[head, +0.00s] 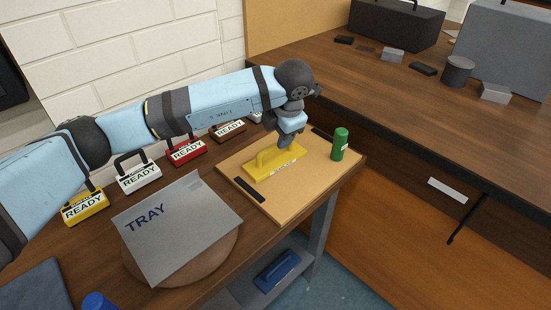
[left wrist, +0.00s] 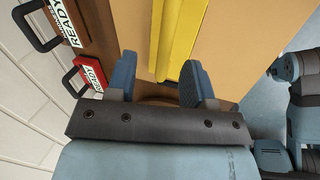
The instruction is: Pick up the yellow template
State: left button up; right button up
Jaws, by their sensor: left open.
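The yellow template (head: 277,164) lies on a tan board (head: 315,172) on the wooden bench. It is a long flat piece with a raised handle. My left gripper (head: 287,143) is just above its far right part in the head view and hides some of it. In the left wrist view the left gripper (left wrist: 160,65) has its two fingers apart, with nothing gripped. The yellow template (left wrist: 174,35) shows beyond and between the fingertips there. Whether a finger touches it cannot be told. My right gripper is not in view.
A green cylinder (head: 339,144) stands on the board right of the template. Yellow (head: 86,208), white (head: 138,176) and red (head: 187,152) READY cases line the wall side. Dark strips lie on the board.

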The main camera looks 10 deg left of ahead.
aim_at(275, 144)
pick_arm(q)
jog(key=x, duration=0.3)
jog(key=b+x, duration=0.1)
jog(key=x, duration=0.1)
jog(key=shift+s+f, duration=0.1)
jog(key=shift+s, duration=0.15)
jog(key=shift+d, duration=0.1)
grip_shut()
